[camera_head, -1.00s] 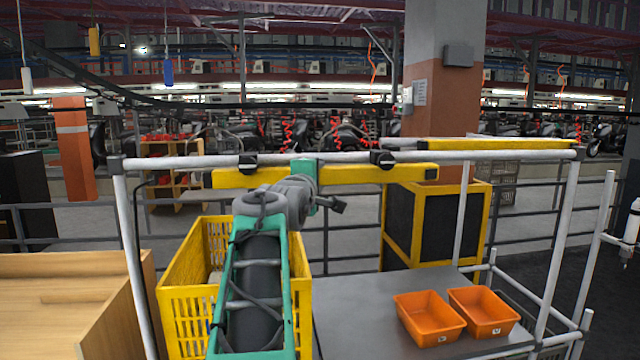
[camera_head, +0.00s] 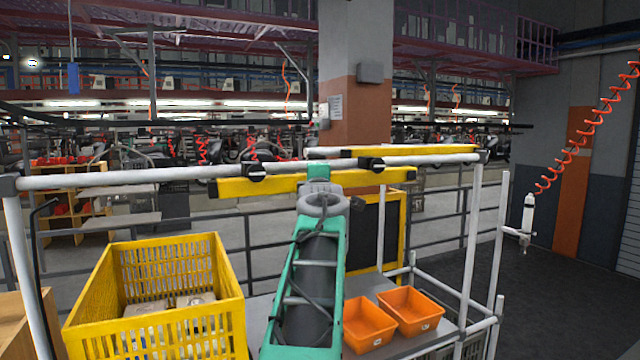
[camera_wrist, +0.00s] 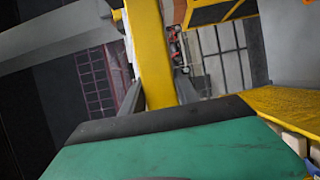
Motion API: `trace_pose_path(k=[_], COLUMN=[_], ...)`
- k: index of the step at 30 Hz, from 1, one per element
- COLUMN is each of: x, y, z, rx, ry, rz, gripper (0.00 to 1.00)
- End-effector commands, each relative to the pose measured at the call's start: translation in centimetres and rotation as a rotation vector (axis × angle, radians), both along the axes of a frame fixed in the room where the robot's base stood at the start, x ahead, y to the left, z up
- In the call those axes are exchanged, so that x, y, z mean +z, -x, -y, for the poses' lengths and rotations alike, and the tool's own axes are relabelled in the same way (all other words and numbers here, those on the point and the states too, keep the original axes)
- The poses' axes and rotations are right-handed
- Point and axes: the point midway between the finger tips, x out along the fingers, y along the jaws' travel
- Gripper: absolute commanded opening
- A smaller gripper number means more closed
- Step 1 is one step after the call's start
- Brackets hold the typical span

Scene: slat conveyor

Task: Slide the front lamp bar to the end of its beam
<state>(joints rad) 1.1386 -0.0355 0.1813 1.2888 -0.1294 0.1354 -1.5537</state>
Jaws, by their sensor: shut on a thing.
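The front lamp bar (camera_head: 255,187) is a long yellow bar. It hangs by two black clamps from the front white beam (camera_head: 130,179). Its right clamp is short of the beam's right end fitting (camera_head: 482,157), with a stretch of bare beam between. My gripper (camera_head: 320,178) is shut on the bar between the two clamps; my arm hides part of that grip. In the wrist view the yellow bar (camera_wrist: 150,50) runs between the two grey fingers of my gripper (camera_wrist: 158,88).
A second yellow bar (camera_head: 415,150) lies behind, near the right end. A yellow crate (camera_head: 165,325) stands at the lower left. Two orange bins (camera_head: 368,325) (camera_head: 410,312) sit on a grey table at the right. White uprights (camera_head: 470,245) stand at the right end.

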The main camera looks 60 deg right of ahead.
Motion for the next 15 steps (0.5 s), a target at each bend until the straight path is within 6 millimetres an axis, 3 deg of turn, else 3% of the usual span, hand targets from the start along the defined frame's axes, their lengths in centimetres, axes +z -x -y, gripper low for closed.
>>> trace_pose_path(k=[5,6,13,15], x=[-0.19,-0.19,-0.10,-0.08], y=[0.00,0.02,0.12,0.12], z=[0.06,0.07,0.15,0.13], rx=[0.000,0.000,-0.002,-0.002], ry=[-0.003,-0.003,-0.001,-0.001], rz=[-0.001,-0.001,0.000,-0.001], gripper=[0.00,0.40,0.58,0.58])
